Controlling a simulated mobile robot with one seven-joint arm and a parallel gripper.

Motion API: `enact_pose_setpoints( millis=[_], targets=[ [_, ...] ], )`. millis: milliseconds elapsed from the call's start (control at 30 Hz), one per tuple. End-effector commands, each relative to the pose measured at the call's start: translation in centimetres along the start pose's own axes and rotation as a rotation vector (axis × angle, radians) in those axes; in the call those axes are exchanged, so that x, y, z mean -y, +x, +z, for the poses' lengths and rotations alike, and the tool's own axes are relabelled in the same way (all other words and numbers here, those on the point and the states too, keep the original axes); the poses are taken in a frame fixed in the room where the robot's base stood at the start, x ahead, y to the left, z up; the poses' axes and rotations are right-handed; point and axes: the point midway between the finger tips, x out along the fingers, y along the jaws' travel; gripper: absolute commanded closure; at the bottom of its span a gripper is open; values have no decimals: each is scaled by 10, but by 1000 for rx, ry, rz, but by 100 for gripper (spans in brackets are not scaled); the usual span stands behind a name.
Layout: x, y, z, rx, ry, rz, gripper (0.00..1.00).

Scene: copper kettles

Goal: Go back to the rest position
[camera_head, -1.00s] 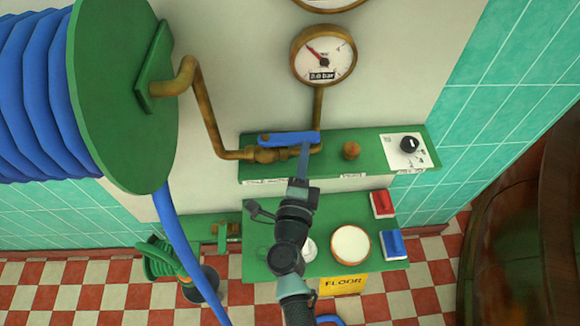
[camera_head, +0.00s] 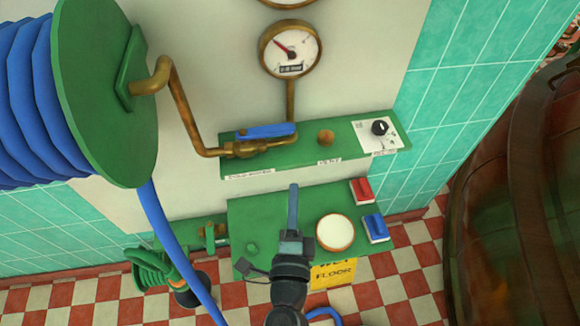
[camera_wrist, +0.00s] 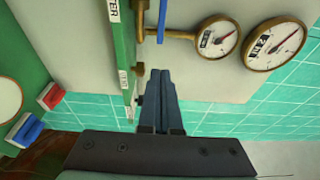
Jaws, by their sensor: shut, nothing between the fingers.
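My gripper (camera_head: 293,188) is in the lower middle of the head view, in front of the green lower shelf. Its two blue-grey fingers are together with nothing between them. In the wrist view my gripper (camera_wrist: 162,74) also shows its fingers closed side by side, pointing toward the wall. The blue valve lever (camera_head: 265,131) lies along the brass pipe on the green upper shelf (camera_head: 290,152). My fingers are apart from the lever, below it in the head view.
A pressure gauge (camera_head: 290,48) is above the shelf and a black knob (camera_head: 380,127) at its right end. The lower shelf (camera_head: 260,210) holds a round white-topped item (camera_head: 335,232), a red switch (camera_head: 361,190) and a blue switch (camera_head: 375,227). A hose reel (camera_head: 110,90) stands left, a copper vessel (camera_head: 510,200) right.

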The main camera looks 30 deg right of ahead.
Motion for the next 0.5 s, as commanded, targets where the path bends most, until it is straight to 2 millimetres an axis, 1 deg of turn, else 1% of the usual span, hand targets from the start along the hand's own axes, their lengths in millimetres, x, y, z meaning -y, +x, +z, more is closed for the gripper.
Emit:
enact_pose_setpoints(
  millis=[133,367,467,500],
  targets=[
    [0,-6,-2,-1,0,0,100],
    [2,-5,0,2,0,-3,100],
    [17,0,11,27,-10,-36,100],
    [30,4,20,49,-18,-62,100]
  ],
)
